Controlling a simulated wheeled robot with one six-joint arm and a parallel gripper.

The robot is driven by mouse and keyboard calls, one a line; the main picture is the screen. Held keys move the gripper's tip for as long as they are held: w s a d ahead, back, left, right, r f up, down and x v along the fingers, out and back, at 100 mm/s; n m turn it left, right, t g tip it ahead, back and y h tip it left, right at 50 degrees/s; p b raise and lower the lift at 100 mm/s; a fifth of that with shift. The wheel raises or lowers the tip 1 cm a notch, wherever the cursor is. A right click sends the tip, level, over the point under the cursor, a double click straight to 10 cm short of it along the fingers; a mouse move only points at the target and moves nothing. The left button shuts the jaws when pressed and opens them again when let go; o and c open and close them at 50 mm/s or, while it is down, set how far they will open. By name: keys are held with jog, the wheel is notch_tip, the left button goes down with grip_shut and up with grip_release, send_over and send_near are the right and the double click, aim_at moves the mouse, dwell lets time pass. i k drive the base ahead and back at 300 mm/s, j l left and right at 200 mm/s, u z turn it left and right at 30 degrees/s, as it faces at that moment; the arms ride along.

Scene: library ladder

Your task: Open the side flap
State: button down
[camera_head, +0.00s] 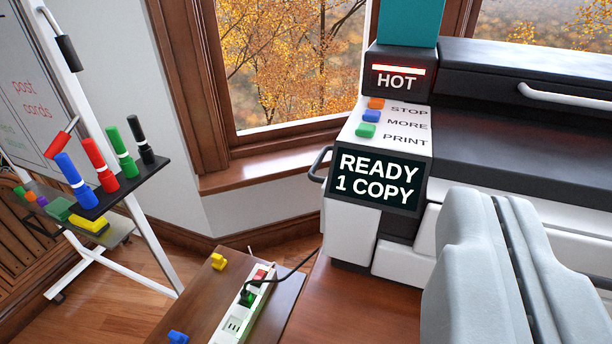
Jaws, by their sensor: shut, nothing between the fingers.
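A white and dark grey copier (345,232) stands at the right on a brown surface. A dark loop handle (317,165) sticks out from its left side, beside the screen. The side panel behind this handle is seen nearly edge-on, and I cannot tell a flap outline or any gap there. My gripper (492,205) is in the lower right, in front of the copier, with its two pale grey fingers shut and empty. It is well to the right of the handle and apart from it. It hides part of the copier's lower front.
The copier screen (376,180) reads "READY 1 COPY", below coloured buttons and a red-lit "HOT" sign (397,81). A low wooden table (205,287) holds a power strip (238,318) with a black cable. A whiteboard stand with a marker tray (130,183) stands left.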

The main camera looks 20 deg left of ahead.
aim_at(316, 178)
jog(key=k+j+z, duration=0.15)
jog(key=j, duration=0.25)
jog(key=j+z, duration=0.1)
jog(key=j, duration=0.35)
jog(key=k+j+z, duration=0.15)
jog(key=j, duration=0.2)
jog(key=k+j+z, duration=0.1)
jog(key=j, duration=0.3)
